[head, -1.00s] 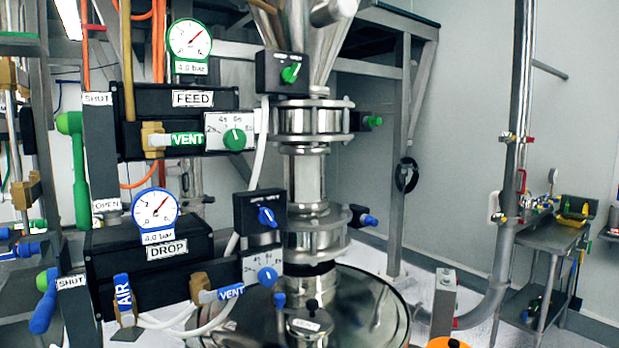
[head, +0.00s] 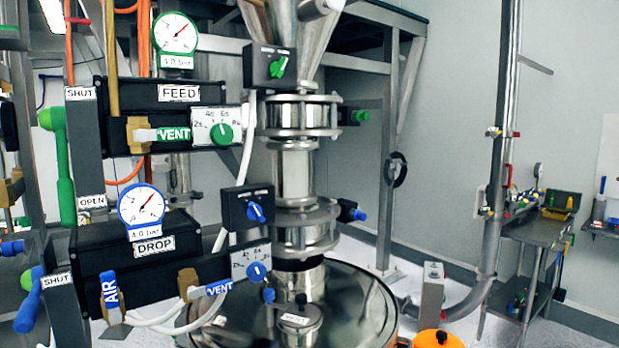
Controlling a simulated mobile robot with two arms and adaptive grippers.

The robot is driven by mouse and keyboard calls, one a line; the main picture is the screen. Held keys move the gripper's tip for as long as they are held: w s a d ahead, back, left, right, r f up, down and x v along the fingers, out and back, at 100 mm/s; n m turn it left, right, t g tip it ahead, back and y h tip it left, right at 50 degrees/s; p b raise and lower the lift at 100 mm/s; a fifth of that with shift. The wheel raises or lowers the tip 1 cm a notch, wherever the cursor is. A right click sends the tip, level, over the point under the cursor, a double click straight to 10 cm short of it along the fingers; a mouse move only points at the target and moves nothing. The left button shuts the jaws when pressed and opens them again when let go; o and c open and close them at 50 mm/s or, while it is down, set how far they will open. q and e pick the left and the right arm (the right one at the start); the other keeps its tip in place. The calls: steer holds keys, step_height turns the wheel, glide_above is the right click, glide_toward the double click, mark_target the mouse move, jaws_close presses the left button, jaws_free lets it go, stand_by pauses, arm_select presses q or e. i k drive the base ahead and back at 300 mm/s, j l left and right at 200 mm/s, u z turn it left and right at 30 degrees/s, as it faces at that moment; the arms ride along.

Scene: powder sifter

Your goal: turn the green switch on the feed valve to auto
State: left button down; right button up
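The green switch (head: 278,67) is a green knob on a small black box (head: 258,64) with a white-lettered strip along its top edge, near the top middle of the head view. Its pointer is tilted, upper end to the right; the lettering is too small to read. The box stands beside the steel feed valve (head: 302,115), to the right of the black FEED unit (head: 160,105). Neither of my grippers shows in the head view.
A green dial (head: 222,134) sits below the switch. A similar black box with a blue switch (head: 255,213) is lower, near the DROP unit (head: 150,262). A green lever (head: 60,165) hangs at left. A steel vessel (head: 350,305) stands below. Open floor lies right, before a side table (head: 540,232).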

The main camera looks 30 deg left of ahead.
mark_target(276, 68)
steer(key=u, duration=1.25)
